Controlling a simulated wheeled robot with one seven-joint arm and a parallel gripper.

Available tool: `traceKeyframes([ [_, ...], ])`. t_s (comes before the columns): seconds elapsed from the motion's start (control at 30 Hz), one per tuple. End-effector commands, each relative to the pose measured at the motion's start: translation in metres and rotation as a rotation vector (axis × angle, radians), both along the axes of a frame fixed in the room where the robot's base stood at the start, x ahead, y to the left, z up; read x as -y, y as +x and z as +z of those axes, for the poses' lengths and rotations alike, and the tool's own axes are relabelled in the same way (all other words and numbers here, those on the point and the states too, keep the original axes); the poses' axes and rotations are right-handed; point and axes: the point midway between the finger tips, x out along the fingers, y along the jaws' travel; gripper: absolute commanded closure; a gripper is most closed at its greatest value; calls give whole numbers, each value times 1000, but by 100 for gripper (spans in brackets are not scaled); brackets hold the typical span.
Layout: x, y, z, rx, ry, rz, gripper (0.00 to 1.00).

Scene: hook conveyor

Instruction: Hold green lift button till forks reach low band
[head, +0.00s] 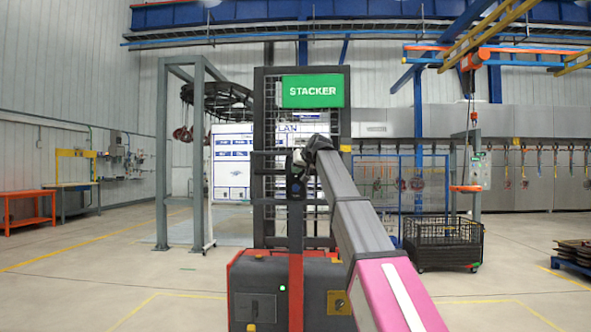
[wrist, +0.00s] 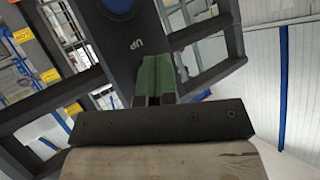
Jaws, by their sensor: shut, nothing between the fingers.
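The stacker (head: 263,275) stands ahead, with a red and dark body, a tall dark mast and a green STACKER sign (head: 313,91). My arm reaches to its dark control panel (head: 296,190). My gripper (head: 301,158) is at the panel's upper part; it is small and dark there. In the wrist view my gripper's greenish fingers (wrist: 156,72) are together, with nothing held, and end at the panel beside the UP mark (wrist: 137,44). A blue button (wrist: 118,5) shows beyond. I cannot make out the green button; the fingertips may cover it. I cannot make out the forks or low band.
A grey post frame (head: 162,150) stands left of the stacker. A black mesh crate (head: 443,243) stands to the right, below a hanging hoist (head: 474,60). An orange bench (head: 28,208) is at far left.

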Motion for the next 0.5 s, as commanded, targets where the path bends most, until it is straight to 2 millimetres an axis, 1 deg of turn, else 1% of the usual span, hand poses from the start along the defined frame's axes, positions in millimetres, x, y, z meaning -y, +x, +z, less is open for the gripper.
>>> traceKeyframes([
  [0.5, 0, 5, 0, 0, 0, 0, 100],
])
